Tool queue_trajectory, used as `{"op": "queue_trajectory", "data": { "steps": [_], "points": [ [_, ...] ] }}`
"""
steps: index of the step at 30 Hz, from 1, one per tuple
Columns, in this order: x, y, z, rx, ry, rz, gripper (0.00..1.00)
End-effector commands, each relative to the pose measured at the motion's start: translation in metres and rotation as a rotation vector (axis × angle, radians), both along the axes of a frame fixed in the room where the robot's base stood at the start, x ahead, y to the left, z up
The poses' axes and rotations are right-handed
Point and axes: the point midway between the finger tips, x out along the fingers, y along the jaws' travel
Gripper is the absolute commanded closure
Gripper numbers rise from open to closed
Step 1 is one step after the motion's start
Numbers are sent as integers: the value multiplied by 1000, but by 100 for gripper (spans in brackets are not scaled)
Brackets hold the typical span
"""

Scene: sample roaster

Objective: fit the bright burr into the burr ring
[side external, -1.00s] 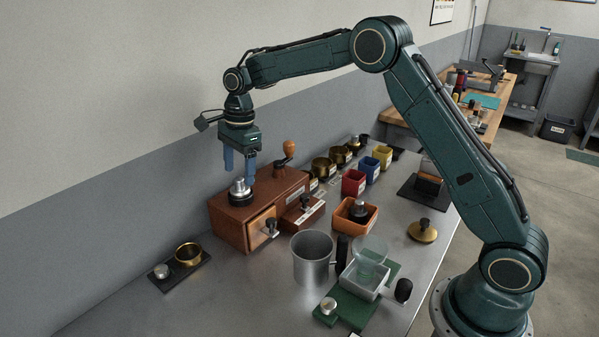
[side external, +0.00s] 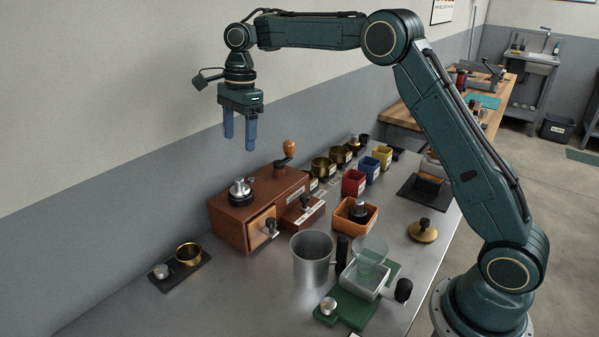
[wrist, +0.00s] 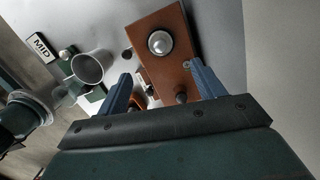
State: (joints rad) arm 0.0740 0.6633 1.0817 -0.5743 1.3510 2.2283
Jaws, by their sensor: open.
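The bright burr (side external: 240,186) is a silver piece with a small knob. It sits upright in the dark burr ring (side external: 240,200) on top of the brown wooden grinder box (side external: 228,220). I cannot tell how deep it is seated. The burr also shows from above in the wrist view (wrist: 160,42), centred on the dark ring. My gripper (side external: 239,144) is open and empty, with blue fingers pointing down, above the burr and clear of it. In the wrist view, my fingers (wrist: 160,73) are wide apart.
A black stand with a brass ring (side external: 188,253) lies to the left. An orange tray (side external: 347,228) holds a dark knobbed piece (side external: 359,210). A metal cup (side external: 311,260) and a green scale (side external: 345,311) stand in front.

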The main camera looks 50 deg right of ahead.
Motion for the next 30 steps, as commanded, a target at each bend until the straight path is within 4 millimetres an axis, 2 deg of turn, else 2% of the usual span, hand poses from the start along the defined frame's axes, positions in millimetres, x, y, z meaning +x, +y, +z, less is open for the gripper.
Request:
{"op": "queue_trajectory", "data": {
  "steps": [12, 17, 23, 30],
  "points": [
    [-1, 0, 1, 1, -2, 4, 32],
    [-7, 2, 9, 1, -16, 36, 32],
    [-29, 5, 33, 1, -65, 155, 32],
    [-76, 11, 68, -16, -156, 379, 32]
  ]
}}
